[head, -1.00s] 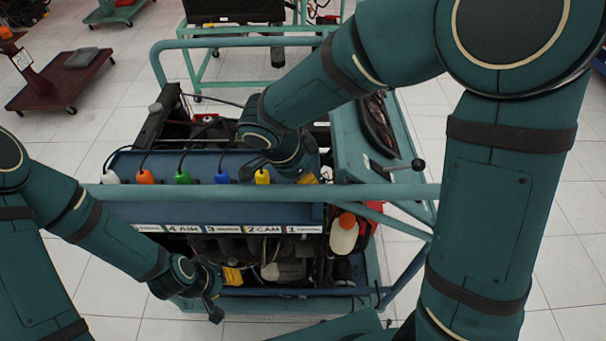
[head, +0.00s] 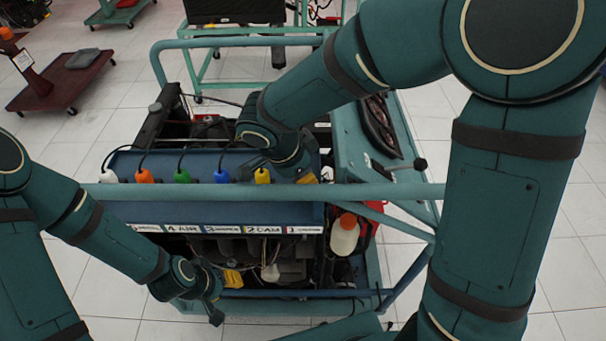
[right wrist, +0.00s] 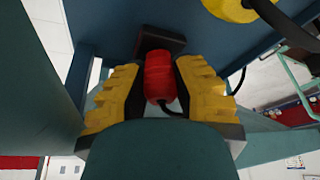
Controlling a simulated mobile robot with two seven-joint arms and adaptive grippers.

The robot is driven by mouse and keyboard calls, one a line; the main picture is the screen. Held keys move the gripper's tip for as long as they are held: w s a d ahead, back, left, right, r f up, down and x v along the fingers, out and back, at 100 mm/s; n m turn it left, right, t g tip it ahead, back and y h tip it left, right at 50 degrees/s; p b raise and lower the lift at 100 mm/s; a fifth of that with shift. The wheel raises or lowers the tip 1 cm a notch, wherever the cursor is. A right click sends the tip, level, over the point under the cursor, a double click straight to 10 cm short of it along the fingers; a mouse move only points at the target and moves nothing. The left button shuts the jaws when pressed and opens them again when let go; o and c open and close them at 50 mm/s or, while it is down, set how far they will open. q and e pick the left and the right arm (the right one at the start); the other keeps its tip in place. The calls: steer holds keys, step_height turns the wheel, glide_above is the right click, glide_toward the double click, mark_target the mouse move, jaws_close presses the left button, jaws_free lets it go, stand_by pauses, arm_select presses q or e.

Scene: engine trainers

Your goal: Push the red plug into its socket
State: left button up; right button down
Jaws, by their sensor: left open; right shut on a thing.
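The red plug (right wrist: 158,78) shows in the right wrist view between the yellow-padded fingers of my right gripper (right wrist: 158,92). That gripper is shut on it. The plug's far end meets a dark square socket (right wrist: 160,44) on the blue panel; I cannot tell how deep it sits. In the head view my right gripper (head: 306,177) is at the right end of the panel, and my forearm and wrist hide the red plug. My left gripper (head: 215,296) is open and empty, low in front of the engine stand.
White, orange, green, blue and yellow plugs (head: 262,177) line the blue panel (head: 200,161) to the left; the yellow one is nearest. A teal rail (head: 380,191) crosses in front. A white bottle with an orange cap (head: 345,235) hangs at the right.

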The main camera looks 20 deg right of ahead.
steer(key=shift+b, duration=0.8)
stand_by(0.9)
steer(key=shift+f, duration=0.3)
stand_by(0.3)
steer(key=c, duration=0.8)
jaws_free()
steer(key=shift+r+p, duration=1.6)
steer(key=shift+r, duration=2)
steer(key=shift+o, duration=0.2)
jaws_close()
